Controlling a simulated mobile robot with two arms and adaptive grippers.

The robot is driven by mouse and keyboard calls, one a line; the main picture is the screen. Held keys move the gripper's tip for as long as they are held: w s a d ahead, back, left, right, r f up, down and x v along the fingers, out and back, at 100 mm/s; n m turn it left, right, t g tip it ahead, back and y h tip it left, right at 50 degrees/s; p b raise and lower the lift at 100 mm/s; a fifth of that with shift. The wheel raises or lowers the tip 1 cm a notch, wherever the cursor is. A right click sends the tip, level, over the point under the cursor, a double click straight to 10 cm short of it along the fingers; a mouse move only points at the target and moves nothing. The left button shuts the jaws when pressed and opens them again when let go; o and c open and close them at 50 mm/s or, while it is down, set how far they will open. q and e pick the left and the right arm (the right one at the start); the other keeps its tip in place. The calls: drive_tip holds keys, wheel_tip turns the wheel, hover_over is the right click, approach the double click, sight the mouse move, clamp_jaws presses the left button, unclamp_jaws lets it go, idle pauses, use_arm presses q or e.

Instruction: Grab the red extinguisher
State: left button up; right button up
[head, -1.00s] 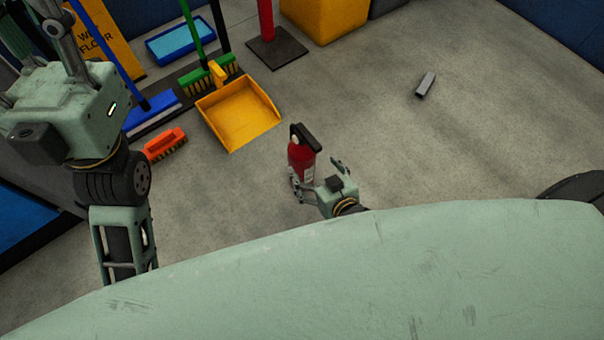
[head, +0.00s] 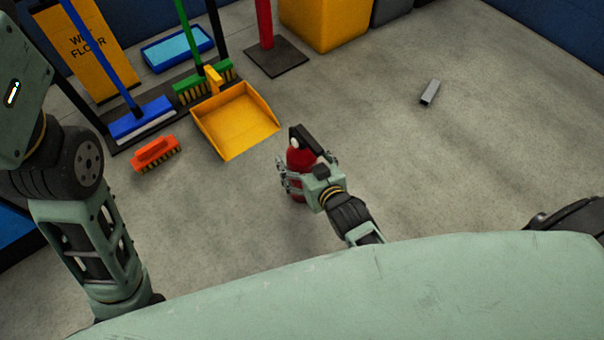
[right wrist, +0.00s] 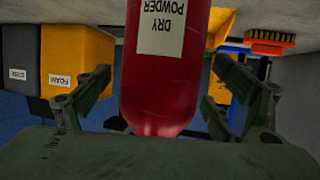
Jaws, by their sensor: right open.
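The red extinguisher (head: 299,157), with a black top, stands on the grey floor in the middle of the head view. In the right wrist view the extinguisher (right wrist: 165,75) appears upside down, with a "DRY POWDER" label, between the fingers. My right gripper (head: 291,178) is at the extinguisher, its fingers open on both sides of the body. In the right wrist view a gap shows between the right gripper's (right wrist: 165,90) fingers and the red body on each side. My left arm is at the left edge; its gripper is not in view.
A yellow dustpan (head: 236,122), an orange brush (head: 156,153), a blue broom (head: 142,119) and a green broom (head: 203,82) are to the left. A small grey block (head: 430,92) lies to the right. A yellow bin (head: 322,22) stands behind. The floor right of the extinguisher is mostly clear.

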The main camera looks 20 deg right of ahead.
drive_tip(key=shift+w+f, duration=0.15)
drive_tip(key=shift+w, duration=0.2)
drive_tip(key=shift+c, duration=0.5)
drive_tip(key=c, duration=2)
drive_tip(key=shift+w+r, duration=0.15)
drive_tip(key=shift+r, duration=0.15)
drive_tip(key=shift+c, duration=0.4)
